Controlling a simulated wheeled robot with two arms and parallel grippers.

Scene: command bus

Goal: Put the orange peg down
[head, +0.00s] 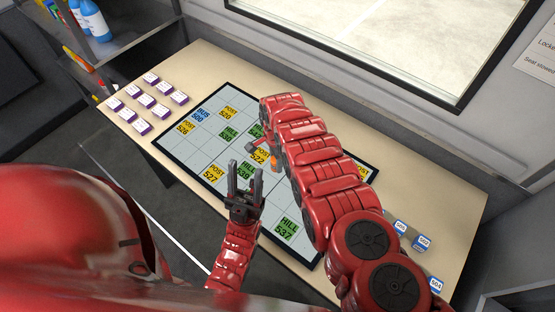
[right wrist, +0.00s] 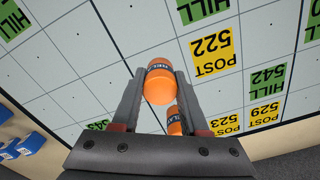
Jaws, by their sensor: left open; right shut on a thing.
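An orange peg (right wrist: 160,86) with a dark label band is between the fingers of my right gripper (right wrist: 160,75), which is shut on it over the gridded board (right wrist: 110,45). A second orange peg (right wrist: 174,122) shows beyond, partly hidden by the right-hand finger. I cannot tell whether the held peg touches the board. In the head view a little orange (head: 274,160) shows by the right gripper, mostly hidden under my arm, near the yellow POST 522 tile (head: 258,154). My left gripper (head: 245,168) is open and empty above the board's front part.
Yellow, green and blue labelled tiles lie on the board. Several purple-and-white blocks (head: 142,127) stand on the tabletop left of the board. Several blue-and-white blocks (head: 400,226) are at the right. A shelf with blue bottles (head: 96,20) is at the back left. Some board squares are bare.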

